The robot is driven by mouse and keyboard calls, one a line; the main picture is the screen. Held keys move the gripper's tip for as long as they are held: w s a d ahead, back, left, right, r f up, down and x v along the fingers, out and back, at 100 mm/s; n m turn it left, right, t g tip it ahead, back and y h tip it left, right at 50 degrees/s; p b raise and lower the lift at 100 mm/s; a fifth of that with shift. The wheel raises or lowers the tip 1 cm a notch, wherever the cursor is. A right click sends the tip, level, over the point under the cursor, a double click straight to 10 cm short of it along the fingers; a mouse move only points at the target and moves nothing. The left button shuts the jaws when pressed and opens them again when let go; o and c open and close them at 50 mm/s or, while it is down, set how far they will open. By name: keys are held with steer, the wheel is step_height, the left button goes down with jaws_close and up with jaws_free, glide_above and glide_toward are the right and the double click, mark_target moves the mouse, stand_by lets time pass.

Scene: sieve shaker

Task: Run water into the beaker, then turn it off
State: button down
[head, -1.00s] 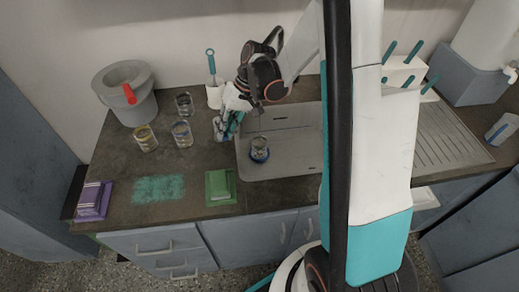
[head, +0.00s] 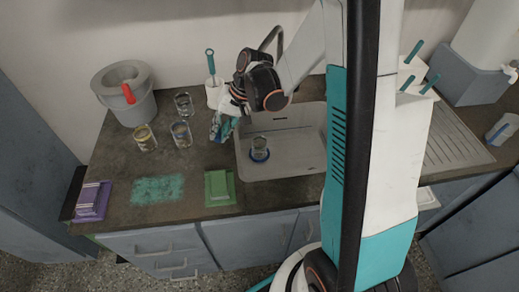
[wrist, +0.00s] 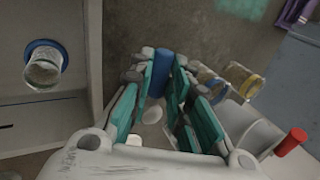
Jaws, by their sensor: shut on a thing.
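A clear glass beaker (head: 260,144) stands upright on a blue round base in the left part of the grey sink (head: 290,168). It also shows in the wrist view (wrist: 42,70). I cannot tell how much water is in it, and no stream shows. My gripper (head: 222,124) is at the sink's left back edge, left of and behind the beaker. In the wrist view its teal fingers (wrist: 163,80) close around a small blue cylinder (wrist: 162,66), possibly the tap handle.
Several glasses, one of them yellow-banded (head: 145,138), stand left of my gripper. A grey bucket (head: 122,98) is behind them. A brush pot (head: 214,95) stands close behind my gripper.

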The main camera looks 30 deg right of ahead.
steer(key=c, duration=1.4)
jaws_free()
steer(key=shift+w+a, duration=0.1)
steer(key=v, duration=1.2)
